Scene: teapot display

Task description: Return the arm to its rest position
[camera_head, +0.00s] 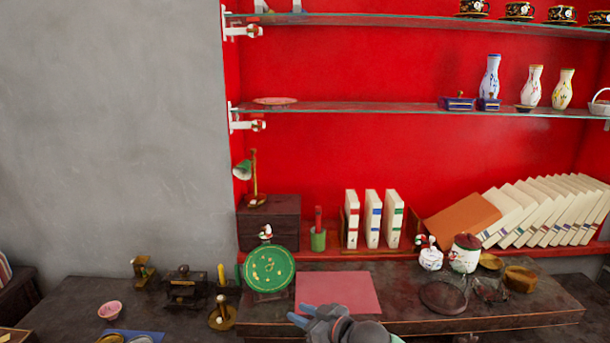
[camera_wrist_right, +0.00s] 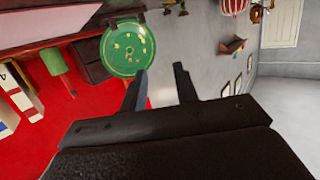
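My right gripper (camera_head: 308,317) shows at the bottom middle of the head view, in front of the pink mat (camera_head: 338,290). In the right wrist view my right gripper (camera_wrist_right: 160,80) has its two fingers apart with nothing between them. A green round plate (camera_head: 267,268) stands upright left of the mat; the same plate (camera_wrist_right: 127,47) shows beyond the fingers in the wrist view. No teapot is held. My left gripper is in neither view.
Books (camera_head: 545,212) lean at the right. Glass shelves (camera_head: 380,107) hold vases above. A grey wall (camera_head: 110,120) is at the left.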

